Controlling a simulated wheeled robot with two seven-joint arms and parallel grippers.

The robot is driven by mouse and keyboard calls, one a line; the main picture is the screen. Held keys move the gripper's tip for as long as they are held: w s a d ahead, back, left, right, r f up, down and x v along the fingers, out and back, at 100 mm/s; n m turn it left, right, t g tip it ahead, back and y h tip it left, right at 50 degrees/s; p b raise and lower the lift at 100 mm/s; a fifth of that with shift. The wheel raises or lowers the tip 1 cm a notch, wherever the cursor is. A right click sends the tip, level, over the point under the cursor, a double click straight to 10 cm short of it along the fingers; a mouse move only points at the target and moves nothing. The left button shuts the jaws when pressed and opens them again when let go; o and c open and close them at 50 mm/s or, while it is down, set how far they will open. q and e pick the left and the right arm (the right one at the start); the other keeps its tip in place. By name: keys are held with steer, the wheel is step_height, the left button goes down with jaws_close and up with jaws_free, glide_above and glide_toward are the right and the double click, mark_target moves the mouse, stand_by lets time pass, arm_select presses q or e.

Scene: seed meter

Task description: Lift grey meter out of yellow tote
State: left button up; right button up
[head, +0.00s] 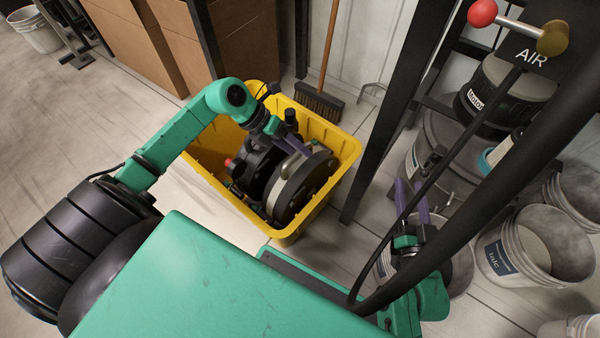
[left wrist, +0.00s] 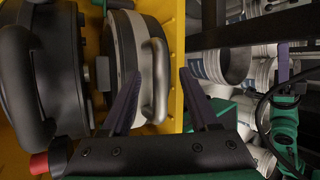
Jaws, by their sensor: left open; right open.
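The yellow tote (head: 343,160) stands on the floor with two round meters in it. The grey meter (head: 302,188) stands on edge at the tote's right side, next to a black meter (head: 254,168). My left gripper (head: 297,146) is over the tote at the top of the grey meter, open. In the left wrist view, the grey meter (left wrist: 128,52) shows a pale metal handle (left wrist: 159,85), which appears between the open fingers of my left gripper (left wrist: 158,98). Whether they touch it is unclear. My right gripper (head: 422,200) is open and empty, right of the tote.
A black post (head: 385,110) rises just right of the tote. White buckets (head: 525,245) and a drum stand at the right. A broom (head: 319,100) and cardboard boxes (head: 235,40) are behind the tote.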

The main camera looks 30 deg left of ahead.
arm_select(q)
jaws_close()
stand_by(1.3)
steer(key=shift+w+r, duration=0.1)
steer(key=shift+r, duration=0.1)
